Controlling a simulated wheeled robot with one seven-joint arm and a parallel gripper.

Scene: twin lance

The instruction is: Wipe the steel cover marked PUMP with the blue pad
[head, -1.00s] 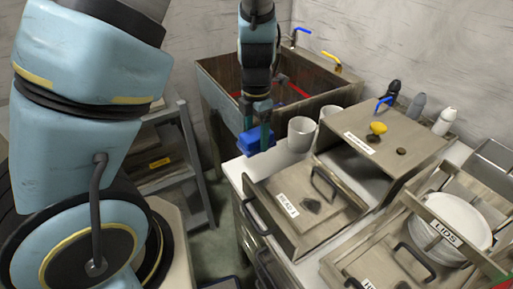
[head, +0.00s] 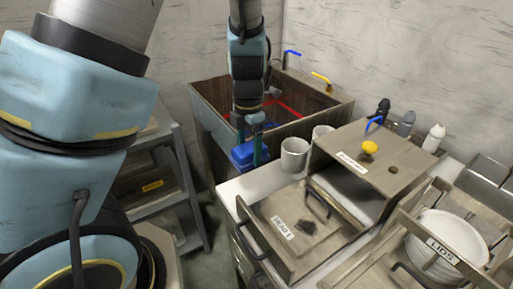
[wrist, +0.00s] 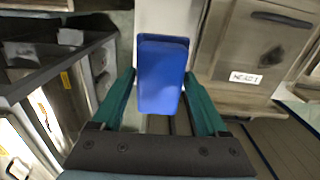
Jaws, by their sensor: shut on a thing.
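My gripper (head: 248,150) is shut on the blue pad (head: 243,155), holding it in the air by the counter's left end, in front of the sink. In the wrist view the blue pad (wrist: 162,75) sits between the two green fingers. A steel cover (head: 270,245) with a label that seems to read HEAD 1 lies on the counter, with a dark smudge (head: 307,227) and a handle. The raised steel box (head: 385,150) behind it carries a label too small to read. I cannot make out the word PUMP on any cover.
Two white cups (head: 294,155) stand on the counter near the pad. A brown sink (head: 205,95) is behind my gripper. A LIDS rack (head: 445,252) with white plates is at right. Several bottles (head: 433,138) stand at the back. A grey shelf (head: 160,200) is at left.

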